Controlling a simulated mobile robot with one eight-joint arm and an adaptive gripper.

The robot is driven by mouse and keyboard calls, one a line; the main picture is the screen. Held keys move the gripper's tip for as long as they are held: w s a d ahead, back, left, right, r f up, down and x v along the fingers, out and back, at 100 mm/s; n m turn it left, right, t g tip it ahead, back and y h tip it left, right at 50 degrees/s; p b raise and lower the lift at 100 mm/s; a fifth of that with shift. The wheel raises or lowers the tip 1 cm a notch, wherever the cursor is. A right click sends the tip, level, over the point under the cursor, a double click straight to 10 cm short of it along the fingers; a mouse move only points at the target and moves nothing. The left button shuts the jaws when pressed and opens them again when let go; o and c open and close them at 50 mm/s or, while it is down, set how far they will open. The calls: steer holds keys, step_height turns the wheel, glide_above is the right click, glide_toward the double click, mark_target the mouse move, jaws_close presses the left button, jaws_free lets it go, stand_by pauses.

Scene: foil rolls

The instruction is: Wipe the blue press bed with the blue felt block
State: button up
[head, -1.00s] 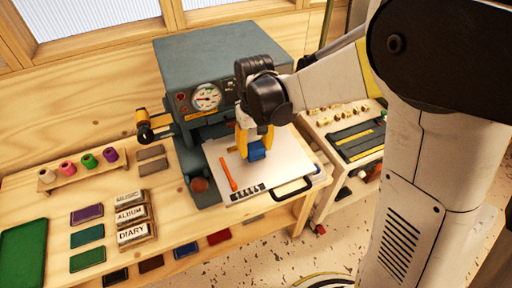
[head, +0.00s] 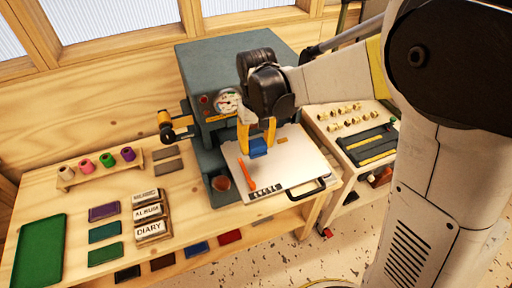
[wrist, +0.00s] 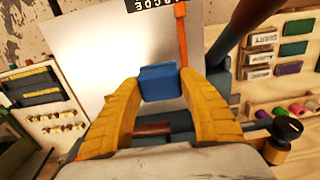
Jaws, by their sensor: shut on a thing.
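My gripper (head: 257,143) is shut on the blue felt block (head: 258,149), which sits between its yellow fingers above the back middle of the press bed. The block also shows between the fingertips in the wrist view (wrist: 160,84). The press bed (head: 292,165) is a pale, nearly white plate in front of the blue-grey press (head: 230,65). I cannot tell whether the block touches the bed. An orange stick (head: 246,172) lies on the bed to the left of the block. A small orange-brown patch (head: 281,139) shows to the right of the fingers.
A dark type strip (head: 265,191) lies at the bed's front edge, beside a black handle (head: 307,190). Label blocks (head: 150,217), colored pads (head: 104,232), a green tray (head: 40,250) and foil rolls (head: 107,160) stand left. A side cart (head: 350,130) stands right.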

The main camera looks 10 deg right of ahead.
steer(key=shift+r+p, duration=0.95)
steer(key=shift+r, duration=0.9)
